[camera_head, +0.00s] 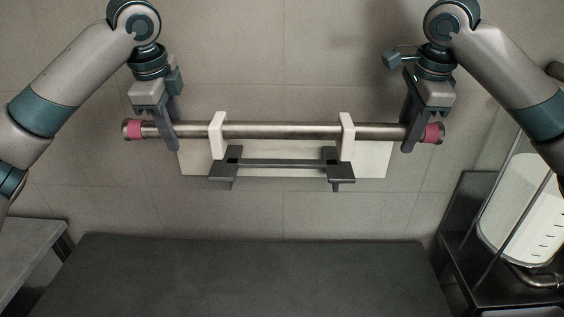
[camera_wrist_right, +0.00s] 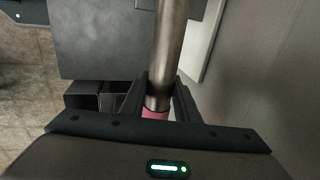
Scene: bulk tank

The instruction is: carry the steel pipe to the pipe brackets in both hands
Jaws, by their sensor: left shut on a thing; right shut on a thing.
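The steel pipe (camera_head: 285,130) lies level across the head view, with a pink band near each end. My left gripper (camera_head: 170,130) is shut on it just inside the left band. My right gripper (camera_head: 409,130) is shut on it just inside the right band. In the right wrist view the pipe (camera_wrist_right: 168,50) runs up from between the fingers of the right gripper (camera_wrist_right: 158,98). Two white pipe brackets (camera_head: 217,142) (camera_head: 347,142) overlap the pipe in the head view. I cannot tell whether it rests in them.
Behind the brackets is a pale wall plate (camera_head: 375,165). A dark bar (camera_head: 283,163) with dark end blocks sits just below the pipe. A dark flat surface (camera_head: 255,275) lies below. A white graduated container (camera_head: 520,215) stands at the right, and a grey worktop (camera_head: 22,250) at the left.

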